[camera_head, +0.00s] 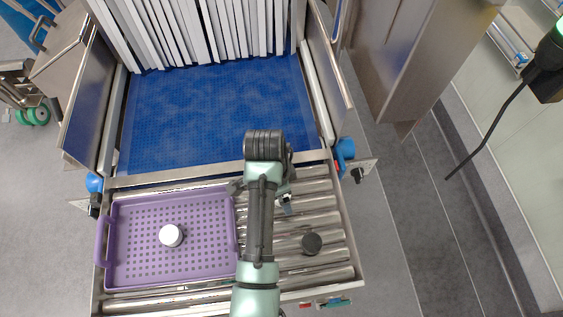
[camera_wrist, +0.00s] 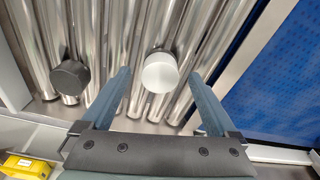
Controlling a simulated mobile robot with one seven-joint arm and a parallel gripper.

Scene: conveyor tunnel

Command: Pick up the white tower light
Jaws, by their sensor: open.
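A white round-topped cylinder (camera_wrist: 160,72), which looks like the white tower light, stands on the metal rollers in the wrist view. My gripper (camera_wrist: 160,76) is open, with one finger to each side of it in that view; I cannot tell how far the fingertips are above it. In the head view my gripper (camera_head: 286,203) is over the rollers right of the purple tray, and my arm hides most of the spot below. Another white round object (camera_head: 171,235) sits in the purple tray (camera_head: 222,275); only its top shows clearly.
A black cylinder (camera_head: 311,243) stands on the rollers and also shows in the wrist view (camera_wrist: 70,77). A blue belt (camera_head: 220,110) leads to white strip curtains (camera_head: 200,30). Metal side walls (camera_head: 92,115) flank the belt. The right-hand rollers are otherwise mostly bare.

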